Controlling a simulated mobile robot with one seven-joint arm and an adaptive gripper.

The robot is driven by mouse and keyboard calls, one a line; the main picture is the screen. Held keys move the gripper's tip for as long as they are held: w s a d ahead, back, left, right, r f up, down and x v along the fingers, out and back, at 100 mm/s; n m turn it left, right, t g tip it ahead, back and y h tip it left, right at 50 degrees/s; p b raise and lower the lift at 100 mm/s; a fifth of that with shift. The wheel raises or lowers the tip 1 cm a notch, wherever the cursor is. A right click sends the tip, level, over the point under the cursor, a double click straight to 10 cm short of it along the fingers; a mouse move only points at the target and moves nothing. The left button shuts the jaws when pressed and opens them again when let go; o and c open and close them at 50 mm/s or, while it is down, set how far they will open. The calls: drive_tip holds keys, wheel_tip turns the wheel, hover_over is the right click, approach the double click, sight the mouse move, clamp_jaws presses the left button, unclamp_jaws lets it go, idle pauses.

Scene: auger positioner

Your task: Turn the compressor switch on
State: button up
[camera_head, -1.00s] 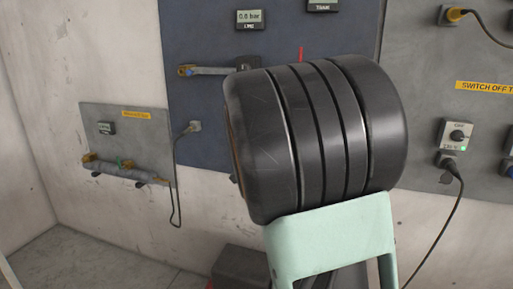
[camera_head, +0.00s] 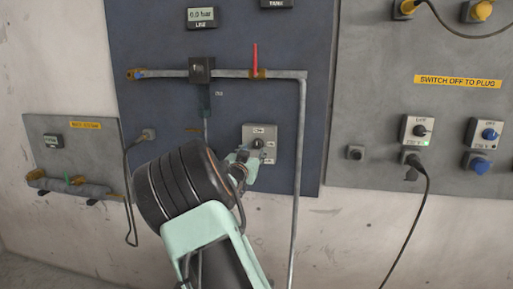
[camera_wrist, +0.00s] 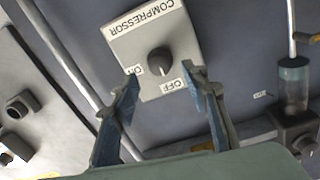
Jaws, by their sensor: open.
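The compressor switch (camera_head: 258,143) is a dark round knob on a light grey box on the blue panel. In the wrist view the knob (camera_wrist: 160,60) sits below the upside-down COMPRESSOR label, with ON at its lower left and OFF at its lower right. A small pale mark shows on the knob's lower edge; which label it points to is hard to tell. My gripper (camera_head: 243,163) is close to the box's lower left. In the wrist view my gripper (camera_wrist: 161,78) is open and empty, its fingertips apart on either side just below the knob, not visibly touching it.
A grey pipe (camera_head: 301,130) runs down right of the switch box. A red-handled valve (camera_head: 256,65) and a LINE display (camera_head: 202,17) reading 0.0 bar are above. A right panel (camera_head: 370,100) holds sockets, switches and a plugged cable (camera_head: 424,190).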

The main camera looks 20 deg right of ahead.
sight(257, 146)
drive_tip(key=shift+x, duration=2.55)
clamp_jaws()
